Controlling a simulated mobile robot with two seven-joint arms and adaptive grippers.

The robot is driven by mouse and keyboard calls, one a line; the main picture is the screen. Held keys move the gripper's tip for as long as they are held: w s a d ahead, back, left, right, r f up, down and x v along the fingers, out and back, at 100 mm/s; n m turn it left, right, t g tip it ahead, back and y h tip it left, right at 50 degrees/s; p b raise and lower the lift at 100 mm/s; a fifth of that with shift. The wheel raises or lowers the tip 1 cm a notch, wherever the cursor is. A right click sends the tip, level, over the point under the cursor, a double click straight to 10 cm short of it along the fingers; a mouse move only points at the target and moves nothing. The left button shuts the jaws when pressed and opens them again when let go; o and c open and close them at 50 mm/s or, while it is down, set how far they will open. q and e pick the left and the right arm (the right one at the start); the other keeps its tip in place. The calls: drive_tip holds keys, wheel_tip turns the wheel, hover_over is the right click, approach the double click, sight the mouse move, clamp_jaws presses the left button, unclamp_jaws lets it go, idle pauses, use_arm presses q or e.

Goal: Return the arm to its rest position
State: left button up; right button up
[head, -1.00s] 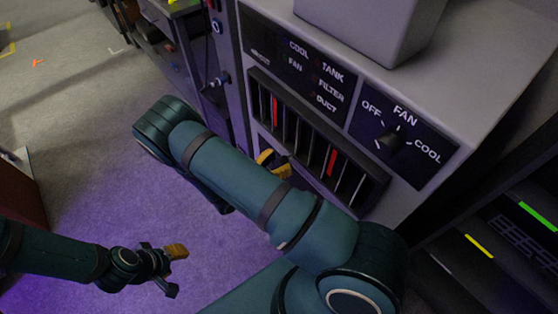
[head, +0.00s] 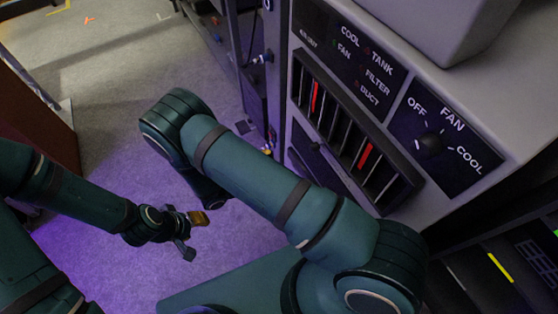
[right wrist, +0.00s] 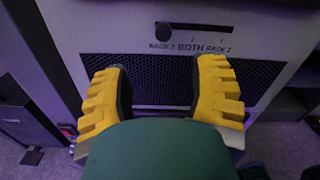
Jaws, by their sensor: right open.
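My right arm (head: 255,178) reaches across the middle of the head view, in front of the grey cabinet (head: 480,95). My right gripper (right wrist: 161,95) is open in the right wrist view, its two yellow ribbed fingers wide apart with nothing between them. In the head view it is mostly hidden; only a small yellow bit shows past the arm. My left gripper (head: 194,232) hangs over the floor at lower left, with one orange finger pad showing. Its opening is unclear.
The cabinet front carries a FAN knob (head: 432,145) and a slotted filter rack (head: 350,135). In the right wrist view, a mesh grille (right wrist: 160,80) lies beyond the fingers, below a RACK selector (right wrist: 190,28). Bare carpet (head: 150,85) is at left. A brown box (head: 35,110) stands at far left.

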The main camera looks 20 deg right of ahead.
idle(0.4)
drive_tip(key=s+d+f+m+g+y, duration=0.2)
drive_tip(key=s+f+m+g+y, duration=0.3)
drive_tip(key=s, duration=0.4)
drive_tip(key=s+a+f+m+g+y, duration=0.3)
drive_tip(key=s+a+m+y, duration=0.3)
drive_tip(key=y, duration=0.4)
drive_tip(key=w+a+r+m+t+y, duration=0.2)
drive_tip(key=w+r+m+t+y, duration=0.2)
drive_tip(key=m, duration=0.8)
drive_tip(key=w+t+y, duration=0.2)
drive_tip(key=w+t, duration=0.2)
drive_tip(key=shift+a+r+y, duration=0.4)
drive_tip(key=shift+c, duration=1.1)
drive_tip(key=shift+s, duration=0.1)
